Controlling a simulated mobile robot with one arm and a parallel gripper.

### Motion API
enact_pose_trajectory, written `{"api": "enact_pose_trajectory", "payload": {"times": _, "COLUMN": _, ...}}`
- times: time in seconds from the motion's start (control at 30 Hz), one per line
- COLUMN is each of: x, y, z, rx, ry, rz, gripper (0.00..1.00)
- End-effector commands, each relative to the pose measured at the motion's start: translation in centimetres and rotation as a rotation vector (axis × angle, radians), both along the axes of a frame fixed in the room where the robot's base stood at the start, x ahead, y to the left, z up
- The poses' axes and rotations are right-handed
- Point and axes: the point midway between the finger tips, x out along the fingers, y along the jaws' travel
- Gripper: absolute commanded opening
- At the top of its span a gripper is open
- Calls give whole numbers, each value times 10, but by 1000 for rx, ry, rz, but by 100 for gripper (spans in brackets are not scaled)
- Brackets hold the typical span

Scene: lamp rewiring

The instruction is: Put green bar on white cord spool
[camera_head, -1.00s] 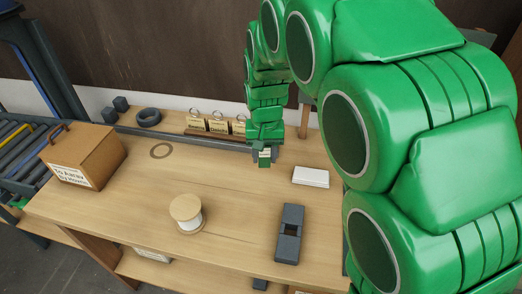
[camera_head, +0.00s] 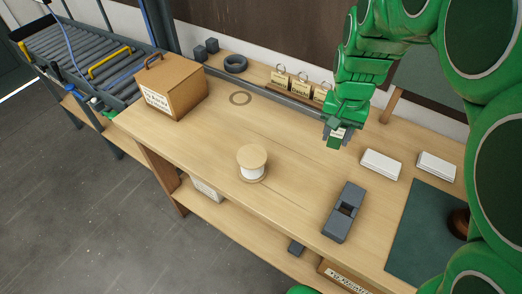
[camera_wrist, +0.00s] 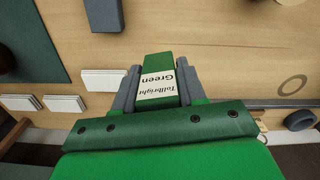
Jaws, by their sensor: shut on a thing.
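The green bar (camera_wrist: 158,64) has a cream label reading "Tollbright Green". It is held between the two grey fingers of my gripper (camera_wrist: 158,88) in the wrist view. In the head view my gripper (camera_head: 339,132) holds the bar (camera_head: 334,142) above the back part of the bench. The white cord spool (camera_head: 252,163) stands upright near the middle of the bench, with a pale wooden top and white cord. It is to the left of and nearer than my gripper, apart from it. The spool cannot be made out in the wrist view.
A grey block tool (camera_head: 343,212) lies right of the spool. White boxes (camera_head: 380,164) lie right of my gripper, near a dark green mat (camera_head: 430,235). A brown box (camera_head: 175,85) stands at the left end. Tagged blocks (camera_head: 299,88) stand along the back. The bench around the spool is clear.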

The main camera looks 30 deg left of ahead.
Motion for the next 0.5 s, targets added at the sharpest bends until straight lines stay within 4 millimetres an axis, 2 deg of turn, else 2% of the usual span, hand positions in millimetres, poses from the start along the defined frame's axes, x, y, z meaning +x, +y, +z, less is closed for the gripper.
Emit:
{"api": "enact_pose_trajectory", "payload": {"times": 0.27, "x": -30, "y": 69, "z": 10, "rx": -2, "ry": 0, "rz": -67, "gripper": 6}}
{"api": "enact_pose_trajectory", "payload": {"times": 0.5, "x": -65, "y": 128, "z": 19, "rx": -1, "ry": -1, "rz": -132, "gripper": 6}}
